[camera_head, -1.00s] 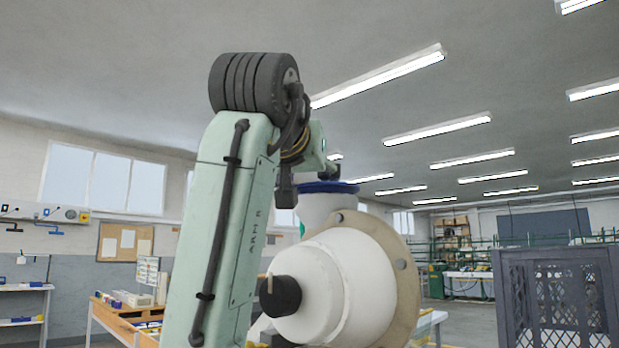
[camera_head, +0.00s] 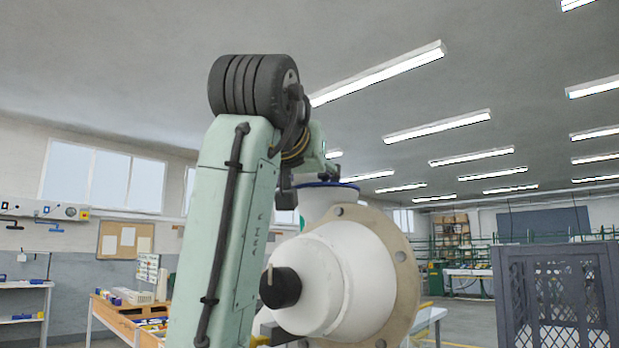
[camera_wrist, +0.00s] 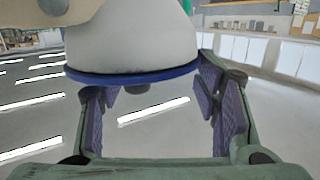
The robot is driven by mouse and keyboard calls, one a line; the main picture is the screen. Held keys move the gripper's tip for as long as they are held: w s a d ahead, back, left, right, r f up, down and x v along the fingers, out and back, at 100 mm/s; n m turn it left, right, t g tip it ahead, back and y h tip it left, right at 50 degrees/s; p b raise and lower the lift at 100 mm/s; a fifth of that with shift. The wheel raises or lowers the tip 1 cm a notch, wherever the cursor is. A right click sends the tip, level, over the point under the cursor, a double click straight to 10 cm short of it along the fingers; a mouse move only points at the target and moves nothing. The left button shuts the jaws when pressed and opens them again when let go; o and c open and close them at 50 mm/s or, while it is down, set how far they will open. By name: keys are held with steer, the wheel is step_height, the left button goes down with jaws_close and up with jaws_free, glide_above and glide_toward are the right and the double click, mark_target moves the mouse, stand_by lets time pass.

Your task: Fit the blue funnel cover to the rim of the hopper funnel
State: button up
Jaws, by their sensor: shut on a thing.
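The blue funnel cover (camera_head: 343,185) shows as a thin blue band on top of the white hopper funnel (camera_head: 318,203). In the wrist view the cover (camera_wrist: 130,77) is a blue disc edge against the wide end of the funnel (camera_wrist: 135,35), and I see no clear gap between them. In the head view my gripper (camera_head: 329,174) is small and dark above the cover. Whether the cover is fully seated all round cannot be told.
A large white rounded housing (camera_head: 345,275) with a beige flange (camera_head: 404,285) and a black knob (camera_head: 280,287) stands below the funnel. A dark lattice crate (camera_head: 555,295) is at right. A wooden workbench (camera_head: 115,318) is at left.

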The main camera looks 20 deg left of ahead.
steer(key=o, duration=1.2)
steer(key=shift+r+p, duration=2.45)
steer(key=shift+r, duration=0.1)
steer(key=shift+f, duration=0.1)
